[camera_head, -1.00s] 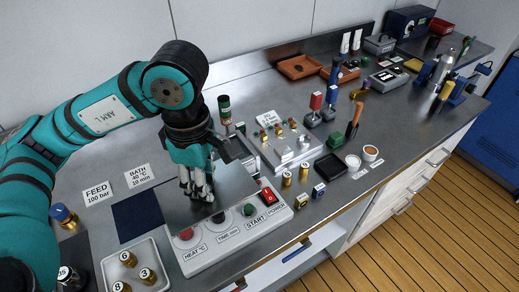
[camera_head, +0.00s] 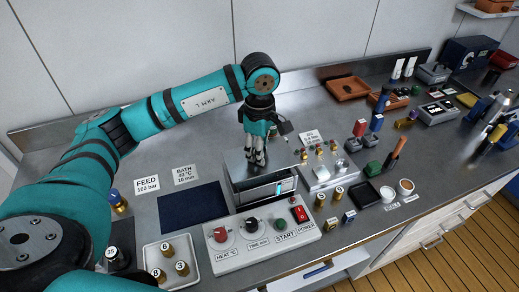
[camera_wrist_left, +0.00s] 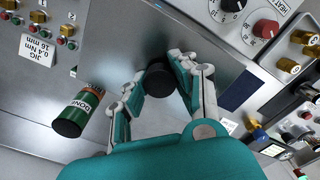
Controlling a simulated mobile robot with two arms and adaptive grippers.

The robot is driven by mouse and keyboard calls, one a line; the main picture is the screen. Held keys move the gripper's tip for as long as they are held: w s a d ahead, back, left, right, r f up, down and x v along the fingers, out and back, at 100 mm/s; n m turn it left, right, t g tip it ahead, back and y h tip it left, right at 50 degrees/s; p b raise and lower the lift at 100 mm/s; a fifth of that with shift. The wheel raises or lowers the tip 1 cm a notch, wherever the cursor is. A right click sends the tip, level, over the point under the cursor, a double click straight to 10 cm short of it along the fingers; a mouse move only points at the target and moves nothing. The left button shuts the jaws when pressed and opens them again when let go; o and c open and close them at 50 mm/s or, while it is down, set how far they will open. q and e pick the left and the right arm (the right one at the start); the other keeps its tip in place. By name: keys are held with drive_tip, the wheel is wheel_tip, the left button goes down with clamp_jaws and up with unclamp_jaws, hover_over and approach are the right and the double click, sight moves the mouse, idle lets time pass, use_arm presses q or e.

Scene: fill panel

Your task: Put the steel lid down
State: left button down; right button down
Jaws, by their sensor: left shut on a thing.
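The steel lid (camera_head: 238,162) is a flat shiny plate with a black knob; it also shows in the left wrist view (camera_wrist_left: 118,50). My left gripper (camera_head: 256,160) is shut on the lid's black knob (camera_wrist_left: 158,78), one finger on each side. The lid lies over the box-shaped bath (camera_head: 262,190), whose front with a small lit display shows behind the control panel. I cannot tell whether lid and bath touch. A dark blue mat (camera_head: 190,208) lies empty to the left of the bath. My right gripper is not in view.
The control panel (camera_head: 263,238) with knobs and a red switch stands in front. A tray (camera_head: 187,280) with brass weights is at the front left. A green bottle (camera_wrist_left: 82,112) stands beside the lid. A jig (camera_head: 322,170) is to the right.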

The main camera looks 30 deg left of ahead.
use_arm(q)
drive_tip(key=shift+f, duration=0.8)
drive_tip(key=shift+f, duration=0.3)
drive_tip(key=shift+f+b, duration=0.35)
drive_tip(key=shift+b, duration=0.25)
drive_tip(key=c, duration=1)
unclamp_jaws()
drive_tip(key=shift+c, duration=0.2)
